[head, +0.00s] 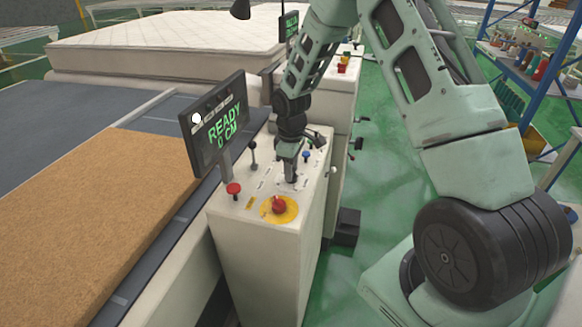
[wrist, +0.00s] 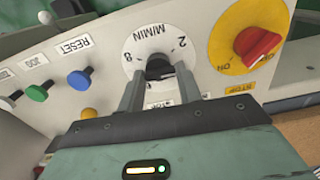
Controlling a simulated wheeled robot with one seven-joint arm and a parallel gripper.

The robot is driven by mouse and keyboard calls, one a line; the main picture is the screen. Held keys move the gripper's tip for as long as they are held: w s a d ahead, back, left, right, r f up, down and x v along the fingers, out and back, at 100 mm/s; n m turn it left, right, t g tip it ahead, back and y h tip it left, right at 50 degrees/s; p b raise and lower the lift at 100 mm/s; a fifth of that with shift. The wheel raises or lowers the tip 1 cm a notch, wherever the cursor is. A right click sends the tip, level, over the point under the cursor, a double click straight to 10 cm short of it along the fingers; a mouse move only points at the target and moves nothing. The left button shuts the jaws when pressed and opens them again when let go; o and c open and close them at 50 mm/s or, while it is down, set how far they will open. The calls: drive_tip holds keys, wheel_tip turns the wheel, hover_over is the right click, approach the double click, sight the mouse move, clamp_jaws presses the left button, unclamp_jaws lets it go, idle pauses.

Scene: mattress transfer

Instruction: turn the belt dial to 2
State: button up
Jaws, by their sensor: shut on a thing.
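The belt dial (wrist: 151,50) is a white disc with a black knob, seen in the wrist view on the control panel. Its face carries the marks 8, M/MIN and 2. My gripper (wrist: 159,77) is shut on the black knob (wrist: 160,66), one finger on each side. The lower part of the dial face and its pointer are hidden by the fingers. In the head view my gripper (head: 291,178) points down onto the top of the white control box (head: 262,240); the dial is hidden there.
A red stop switch on a yellow disc (head: 279,208) sits just in front of the dial. A red-topped lever (head: 234,188) stands at the left. The display (head: 215,125) reads READY 0 CM. A brown mattress slab (head: 90,215) lies at left.

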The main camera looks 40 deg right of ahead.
drive_tip(key=n+p, duration=0.1)
drive_tip(key=n, duration=0.5)
drive_tip(key=shift+r+p, duration=0.1)
drive_tip(key=shift+p, duration=0.3)
drive_tip(key=shift+n, duration=0.4)
drive_tip(key=o, duration=1)
wheel_tip(320, 180, up, 17)
drive_tip(key=b, duration=0.2)
drive_tip(key=shift+r+b, duration=0.15)
drive_tip(key=shift+b, duration=0.15)
